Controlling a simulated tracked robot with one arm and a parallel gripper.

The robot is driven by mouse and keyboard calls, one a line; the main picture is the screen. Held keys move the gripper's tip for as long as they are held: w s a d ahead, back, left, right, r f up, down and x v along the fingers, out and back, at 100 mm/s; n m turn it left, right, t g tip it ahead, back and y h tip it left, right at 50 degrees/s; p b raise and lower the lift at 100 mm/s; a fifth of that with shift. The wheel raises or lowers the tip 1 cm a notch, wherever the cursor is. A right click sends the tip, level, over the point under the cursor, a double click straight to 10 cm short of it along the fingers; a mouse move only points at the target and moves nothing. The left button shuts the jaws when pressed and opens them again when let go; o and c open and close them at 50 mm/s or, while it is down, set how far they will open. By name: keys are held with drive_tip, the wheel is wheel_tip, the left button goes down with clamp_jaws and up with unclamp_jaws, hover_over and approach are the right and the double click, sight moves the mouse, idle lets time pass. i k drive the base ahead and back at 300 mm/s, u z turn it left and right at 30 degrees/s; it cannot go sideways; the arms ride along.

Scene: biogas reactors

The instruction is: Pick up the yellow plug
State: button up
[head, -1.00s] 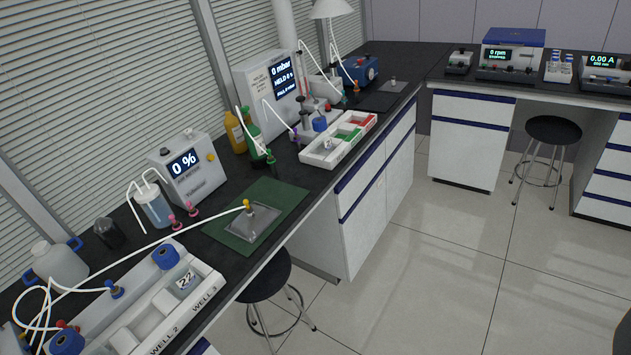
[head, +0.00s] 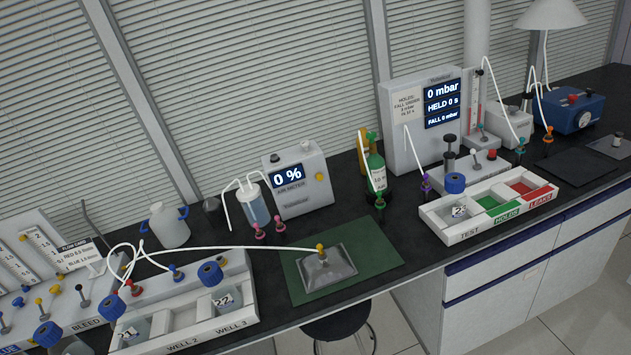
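The yellow plug (head: 320,248) stands upright at the top of a silvery, pillow-like pouch (head: 327,270), near the middle of the head view. The pouch lies on a green mat (head: 372,242) on the black bench. A white tube (head: 235,248) runs left from the plug to the well rack. Whether the plug is seated in the pouch or only resting on it is hard to tell. My gripper is not in the head view.
Left of the mat is the well rack (head: 240,312) with blue-capped bottles and red and blue plugs. Behind stand the air meter (head: 296,180) and two pink plugs (head: 279,227). Right is the TEST/HOLDS/LEAKS tray (head: 440,230). A stool (head: 340,325) stands below the bench's front edge.

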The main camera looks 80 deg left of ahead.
sight(319, 246)
drive_tip(key=u, duration=0.45)
drive_tip(key=i, duration=0.9)
drive_tip(key=u, duration=0.6)
drive_tip(key=k, duration=0.9)
drive_tip(key=u, duration=0.25)
drive_tip(key=i, duration=0.9)
drive_tip(key=z, duration=0.1)
